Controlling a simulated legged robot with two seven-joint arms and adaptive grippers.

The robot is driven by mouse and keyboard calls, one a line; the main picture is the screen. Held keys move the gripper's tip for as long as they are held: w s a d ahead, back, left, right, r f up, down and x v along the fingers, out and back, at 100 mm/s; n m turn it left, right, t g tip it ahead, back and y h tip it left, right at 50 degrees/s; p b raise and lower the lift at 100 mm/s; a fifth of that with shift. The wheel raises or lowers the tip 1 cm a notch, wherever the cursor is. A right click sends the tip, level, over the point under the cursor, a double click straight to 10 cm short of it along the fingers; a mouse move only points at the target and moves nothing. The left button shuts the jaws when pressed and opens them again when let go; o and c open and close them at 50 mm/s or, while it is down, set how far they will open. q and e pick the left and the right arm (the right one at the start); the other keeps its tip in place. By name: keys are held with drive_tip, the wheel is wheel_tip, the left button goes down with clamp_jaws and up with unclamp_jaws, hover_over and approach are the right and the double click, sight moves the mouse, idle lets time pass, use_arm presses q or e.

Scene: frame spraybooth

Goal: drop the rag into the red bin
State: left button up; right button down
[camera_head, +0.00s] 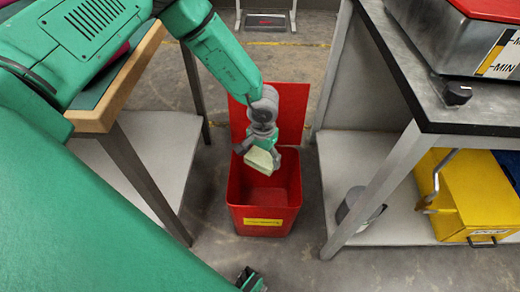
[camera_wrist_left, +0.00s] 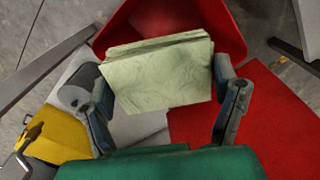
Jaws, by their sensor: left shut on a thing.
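The rag (camera_head: 260,160) is a pale yellow-green folded stack. My left gripper (camera_head: 264,148) is shut on it and holds it over the mouth of the red bin. In the left wrist view the rag (camera_wrist_left: 158,72) sits between both fingers of the left gripper (camera_wrist_left: 168,95). The red bin (camera_head: 264,213) stands on the floor with its lid (camera_head: 290,105) open and upright at the back. It has a yellow label on its front. In the left wrist view the bin (camera_wrist_left: 232,30) shows behind the rag.
A wood-edged bench (camera_head: 125,85) stands left of the bin. A dark-topped bench (camera_head: 415,90) stands at right, with a metal machine (camera_head: 465,45) on top. A yellow box (camera_head: 470,195) and a grey round object (camera_head: 350,205) are on its lower shelf. Floor is clear around the bin.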

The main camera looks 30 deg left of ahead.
use_arm(q)
drive_tip(key=w+f+b, duration=0.2)
drive_tip(key=f, duration=0.1)
drive_tip(key=w+a+f+b, duration=0.1)
drive_tip(key=shift+w+f, duration=0.2)
drive_tip(key=shift+f, duration=0.15)
wheel_tip(320, 180, down, 6)
drive_tip(key=b, duration=0.4)
drive_tip(key=shift+a+b, duration=0.4)
drive_tip(key=o, duration=1)
drive_tip(key=shift+a+f, duration=0.15)
drive_tip(key=shift+a, duration=0.05)
wheel_tip(320, 180, up, 12)
drive_tip(key=shift+d, duration=0.1)
use_arm(e)
wheel_tip(320, 180, down, 10)
drive_tip(key=d, duration=0.1)
drive_tip(key=shift+r, duration=0.15)
